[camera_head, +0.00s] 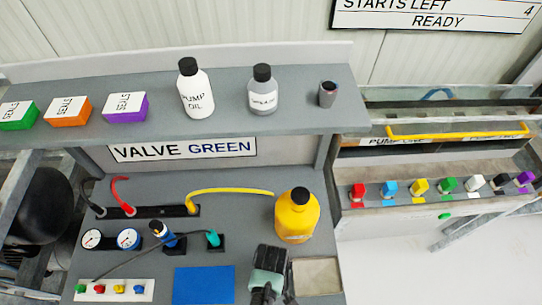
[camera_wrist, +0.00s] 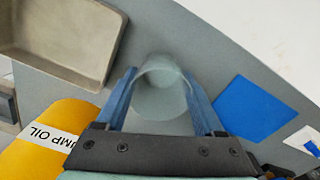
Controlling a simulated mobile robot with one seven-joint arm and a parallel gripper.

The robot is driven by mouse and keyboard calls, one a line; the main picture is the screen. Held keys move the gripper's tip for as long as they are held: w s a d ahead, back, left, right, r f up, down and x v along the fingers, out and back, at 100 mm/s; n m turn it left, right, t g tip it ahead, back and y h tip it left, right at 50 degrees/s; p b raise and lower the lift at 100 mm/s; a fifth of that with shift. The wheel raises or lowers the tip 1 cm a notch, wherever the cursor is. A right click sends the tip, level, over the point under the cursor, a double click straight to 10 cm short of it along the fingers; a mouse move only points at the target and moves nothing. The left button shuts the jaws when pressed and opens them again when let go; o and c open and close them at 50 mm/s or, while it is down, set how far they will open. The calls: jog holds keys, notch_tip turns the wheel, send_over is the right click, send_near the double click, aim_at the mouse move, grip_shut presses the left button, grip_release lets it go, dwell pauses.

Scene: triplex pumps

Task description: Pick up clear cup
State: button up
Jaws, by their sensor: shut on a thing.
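The clear cup (camera_wrist: 160,108) is between the two blue fingers of my gripper (camera_wrist: 160,76) in the wrist view. The fingers press on it from both sides, and its round rim and see-through wall show. My gripper is shut on it. The wrist looks down over the grey bench, and I cannot tell whether the cup's base touches the bench. In the head view my wrist shows at the bench's front, and the cup is not distinguishable there.
A yellow pump oil bottle (camera_head: 297,216) stands close behind my gripper. A blue mat (camera_head: 204,286) lies to the left and a shallow beige tray (camera_head: 317,277) to the right. A shelf (camera_head: 225,95) with bottles, a dark cup (camera_head: 327,94) and seal boxes overhangs the back.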

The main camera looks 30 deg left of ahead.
jog(key=shift+r, duration=0.15)
notch_tip(320, 180, up, 10)
jog(key=w+d+r+m+b, duration=0.2)
jog(key=w+d+r+m, duration=0.4)
jog(key=m, duration=0.5)
jog(key=w+d, duration=0.2)
jog(key=d, duration=0.1)
jog(key=shift+w+d, duration=0.3)
